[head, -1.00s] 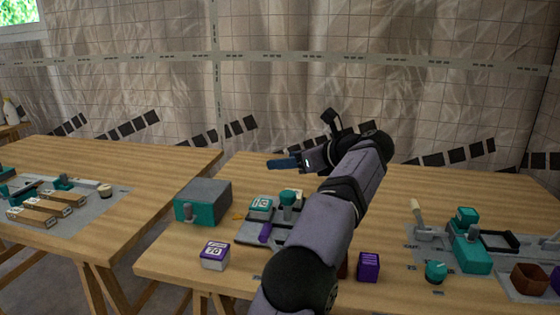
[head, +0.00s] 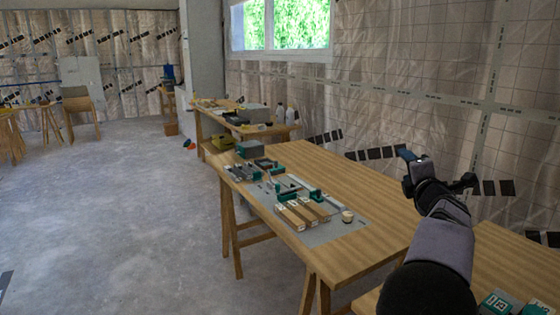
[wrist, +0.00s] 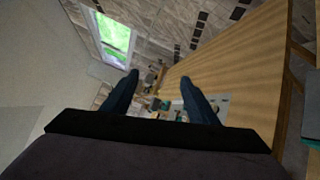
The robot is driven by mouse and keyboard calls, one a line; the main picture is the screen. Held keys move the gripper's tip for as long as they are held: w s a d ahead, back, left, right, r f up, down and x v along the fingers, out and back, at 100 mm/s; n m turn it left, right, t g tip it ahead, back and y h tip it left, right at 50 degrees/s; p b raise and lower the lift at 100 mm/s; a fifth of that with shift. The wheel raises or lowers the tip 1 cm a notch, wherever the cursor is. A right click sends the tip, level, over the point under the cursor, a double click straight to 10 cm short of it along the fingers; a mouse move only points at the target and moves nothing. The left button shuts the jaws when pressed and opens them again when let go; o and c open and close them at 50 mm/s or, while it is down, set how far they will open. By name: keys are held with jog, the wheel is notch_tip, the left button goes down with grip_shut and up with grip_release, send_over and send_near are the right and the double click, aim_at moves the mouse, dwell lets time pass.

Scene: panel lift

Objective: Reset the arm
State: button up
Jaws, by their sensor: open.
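My gripper (head: 408,156) is raised at the right of the head view, in front of the wall and above the far edge of the wooden tables. In the wrist view its two dark blue fingers (wrist: 158,84) stand well apart with nothing between them. My gripper is open and touches nothing that I can see. My arm comes up from the bottom right of the head view and hides part of the nearer table.
A wooden table (head: 330,168) holds a grey mat with wooden blocks (head: 302,214) and teal fixtures. A nearer table (head: 505,255) shows at the lower right with teal-and-white boxes (head: 498,302). The concrete floor (head: 130,210) at left is clear.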

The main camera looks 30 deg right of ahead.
jog(key=w+a+f+m+g+y+p, duration=0.1)
jog(key=w+a+f+m+g+p, duration=0.2)
jog(key=a, duration=0.4)
jog(key=w+a+f+m+y+p, duration=0.1)
jog(key=w+a+f+m+p, duration=0.15)
jog(key=w+a+m, duration=0.4)
jog(key=s+a+f+m+g+y+p, duration=0.15)
jog(key=a+f, duration=0.25)
jog(key=a, duration=0.4)
jog(key=s+a+f+g+y+p, duration=0.2)
jog(key=s+a+f, duration=0.15)
jog(key=a, duration=0.45)
jog(key=s+a+f+m+g+y+p, duration=0.1)
jog(key=s+a+f+g+y+p, duration=0.1)
jog(key=s+a, duration=0.8)
jog(key=s+a+f+m+g+y+p, duration=0.2)
jog(key=s+a+f+g+y+p, duration=0.1)
jog(key=s+a, duration=0.8)
jog(key=a+f+g+p, duration=0.1)
jog(key=a+f+g, duration=0.1)
jog(key=a, duration=0.1)
jog(key=shift+a, duration=0.2)
